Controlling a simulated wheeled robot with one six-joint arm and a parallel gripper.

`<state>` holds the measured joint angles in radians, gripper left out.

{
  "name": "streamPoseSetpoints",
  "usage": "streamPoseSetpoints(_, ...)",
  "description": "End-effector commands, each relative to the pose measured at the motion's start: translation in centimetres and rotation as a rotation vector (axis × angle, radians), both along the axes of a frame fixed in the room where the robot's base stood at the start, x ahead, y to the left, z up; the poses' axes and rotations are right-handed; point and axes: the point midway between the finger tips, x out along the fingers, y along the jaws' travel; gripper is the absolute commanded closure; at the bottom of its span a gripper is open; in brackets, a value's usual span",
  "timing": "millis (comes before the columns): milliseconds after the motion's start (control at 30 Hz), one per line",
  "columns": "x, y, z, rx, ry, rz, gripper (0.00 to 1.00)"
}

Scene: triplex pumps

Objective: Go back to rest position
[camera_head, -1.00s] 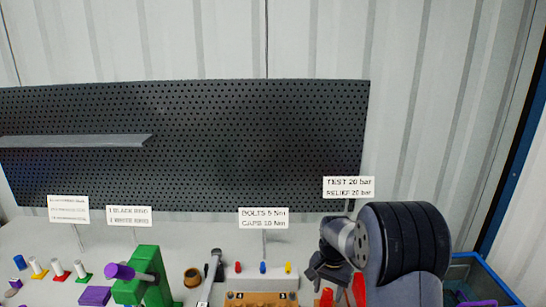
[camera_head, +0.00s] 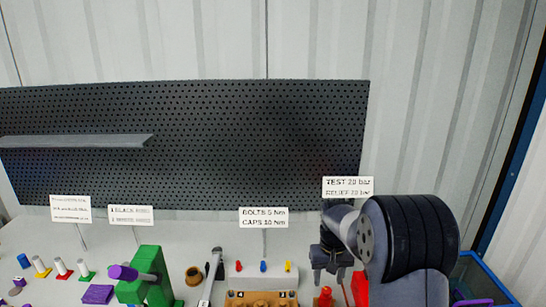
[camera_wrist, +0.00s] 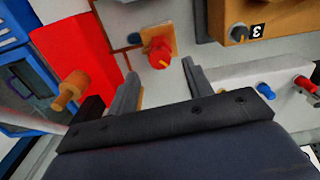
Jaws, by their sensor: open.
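My gripper (camera_head: 328,278) hangs from my arm at the right of the bench in the head view, its fingers pointing down. In the wrist view my gripper (camera_wrist: 160,75) shows its two grey fingers spread apart with nothing between them. It is above the bench, close to a red knob (camera_head: 325,297) and a red block (camera_head: 360,288). In the wrist view the red knob (camera_wrist: 160,52) sits on a tan plate beyond the fingers, and the red block (camera_wrist: 78,55) is at the left.
A grey block with coloured knobs (camera_head: 263,268) and a brown block (camera_head: 262,299) stand left of my gripper. A green press (camera_head: 150,275) stands further left. A sign on a post (camera_head: 348,187) is behind my arm. A blue bin (camera_head: 480,275) is at the right.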

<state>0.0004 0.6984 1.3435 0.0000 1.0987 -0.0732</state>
Motion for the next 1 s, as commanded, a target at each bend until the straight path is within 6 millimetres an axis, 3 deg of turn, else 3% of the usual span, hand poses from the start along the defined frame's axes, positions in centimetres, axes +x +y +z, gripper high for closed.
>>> streamPoseSetpoints(100, 0.1, 0.0, 2.0, 0.0, -0.004, -0.001, 0.52)
streamPoseSetpoints(300, 0.0, 0.0, 4.2, 0.0, -0.001, -0.002, 0.52)
streamPoseSetpoints(1000, -0.5, -0.1, 5.0, -0.005, -0.004, -0.011, 0.52)
